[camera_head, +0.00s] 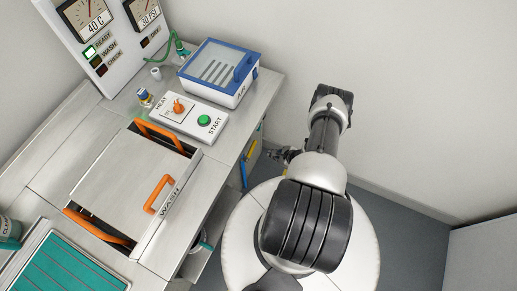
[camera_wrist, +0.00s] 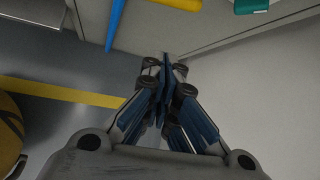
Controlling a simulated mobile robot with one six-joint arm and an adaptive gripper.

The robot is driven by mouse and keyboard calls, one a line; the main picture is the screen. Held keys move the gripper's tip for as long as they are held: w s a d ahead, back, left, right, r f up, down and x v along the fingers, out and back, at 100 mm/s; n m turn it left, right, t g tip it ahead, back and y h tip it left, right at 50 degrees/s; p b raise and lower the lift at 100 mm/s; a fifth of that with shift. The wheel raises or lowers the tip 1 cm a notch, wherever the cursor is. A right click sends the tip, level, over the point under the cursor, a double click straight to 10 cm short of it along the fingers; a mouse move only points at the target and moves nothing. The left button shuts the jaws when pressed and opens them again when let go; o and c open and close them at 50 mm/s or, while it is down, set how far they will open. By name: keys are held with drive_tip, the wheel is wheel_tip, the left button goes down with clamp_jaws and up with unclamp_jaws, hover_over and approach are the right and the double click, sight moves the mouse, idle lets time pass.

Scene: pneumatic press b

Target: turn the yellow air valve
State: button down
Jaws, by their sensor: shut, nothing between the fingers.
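A yellow bar-like part (camera_head: 251,149), which looks like the yellow valve's handle, shows at the side of the bench below the worktop in the head view. In the wrist view a yellow part (camera_wrist: 181,4) is cut off by the top edge. My gripper (camera_wrist: 166,65) is shut and empty, with its fingertips below and apart from the yellow part in the picture. In the head view my gripper (camera_head: 283,155) is small and dark, to the right of the yellow part. The valve's body and pipe connection cannot be made out.
A blue bar (camera_wrist: 116,22) hangs left of the yellow part, and a teal part (camera_wrist: 262,5) lies to the right. The steel bench (camera_head: 214,168) stands left of my arm, with a blue-lidded box (camera_head: 217,70) on top. A wall closes off the right.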

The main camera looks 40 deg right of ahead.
sight(251, 151)
drive_tip(key=b+x, duration=0.5)
drive_tip(key=x, duration=0.5)
drive_tip(key=shift+w+a+r, duration=0.15)
drive_tip(key=shift+a+r, duration=0.1)
drive_tip(key=shift+r, duration=0.4)
drive_tip(key=shift+w+a+r, duration=0.2)
drive_tip(key=shift+a+r, duration=0.1)
drive_tip(key=shift+r, duration=0.35)
drive_tip(key=shift+w+a+r, duration=0.15)
drive_tip(key=shift+a+r, duration=0.1)
drive_tip(key=shift+r, duration=0.4)
drive_tip(key=shift+s+r+p, duration=0.1)
drive_tip(key=shift+r+p, duration=0.05)
drive_tip(key=shift+p, duration=0.2)
